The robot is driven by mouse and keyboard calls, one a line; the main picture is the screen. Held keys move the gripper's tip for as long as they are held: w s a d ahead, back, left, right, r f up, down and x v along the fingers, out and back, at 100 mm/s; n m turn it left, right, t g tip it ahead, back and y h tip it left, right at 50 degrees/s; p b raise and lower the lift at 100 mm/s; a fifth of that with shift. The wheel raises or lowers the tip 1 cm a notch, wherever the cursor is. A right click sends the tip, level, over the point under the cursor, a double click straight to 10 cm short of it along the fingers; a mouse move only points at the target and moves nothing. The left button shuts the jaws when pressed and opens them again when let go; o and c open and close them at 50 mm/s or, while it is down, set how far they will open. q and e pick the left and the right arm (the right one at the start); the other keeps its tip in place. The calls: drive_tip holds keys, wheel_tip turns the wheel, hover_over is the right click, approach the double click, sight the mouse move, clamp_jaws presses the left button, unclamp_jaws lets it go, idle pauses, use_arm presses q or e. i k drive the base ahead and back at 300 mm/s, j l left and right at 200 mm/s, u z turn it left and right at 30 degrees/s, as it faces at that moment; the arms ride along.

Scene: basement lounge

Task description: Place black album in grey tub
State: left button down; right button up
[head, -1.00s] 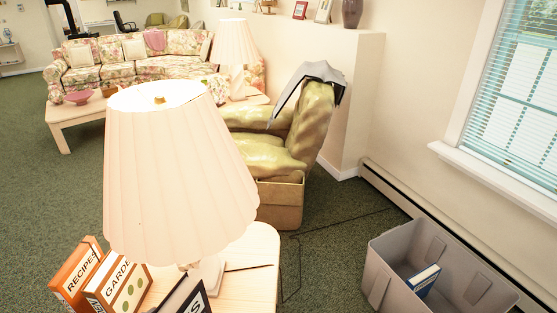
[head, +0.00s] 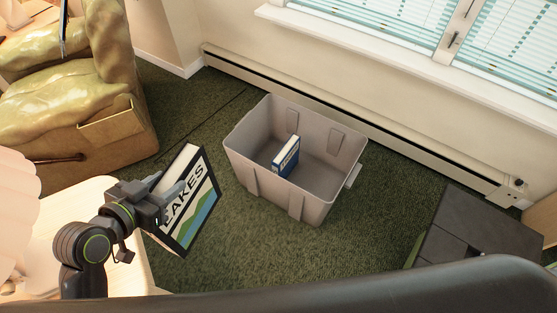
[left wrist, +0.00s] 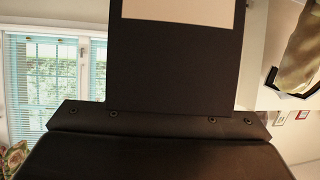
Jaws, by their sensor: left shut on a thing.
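The black album (head: 192,202) has a dark cover with large letters ending in "AKES" and a landscape picture. My left gripper (head: 172,190) is shut on it and holds it tilted, left of the tub and beside the table edge. In the left wrist view the album (left wrist: 172,65) rises dark in front of the camera, and the fingertips do not show. The grey tub (head: 262,185) stands on the green carpet, open at the top. My right gripper is not in view.
A pale table (head: 105,268) with a lampshade (head: 22,205) is at the left. A green armchair (head: 75,100) stands behind it. A baseboard heater (head: 370,120) runs along the wall behind the tub. A dark box-like piece (head: 480,235) is at right. Carpet lies clear between album and tub.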

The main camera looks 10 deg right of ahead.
sight(314, 183)
drive_tip(key=i+z, duration=0.3)
drive_tip(key=z, duration=0.15)
drive_tip(key=i+j+z, duration=0.15)
drive_tip(key=z, duration=0.25)
drive_tip(key=i+j+z, duration=0.3)
drive_tip(key=z, duration=0.15)
drive_tip(key=i+j+z, duration=0.1)
drive_tip(key=j+z, duration=0.8)
drive_tip(key=k+j+z, duration=0.1)
drive_tip(key=j+z, duration=0.3)
drive_tip(key=j, duration=0.2)
drive_tip(key=j+z, duration=0.15)
drive_tip(key=z, duration=0.25)
drive_tip(key=i+l, duration=0.2)
drive_tip(key=l, duration=0.05)
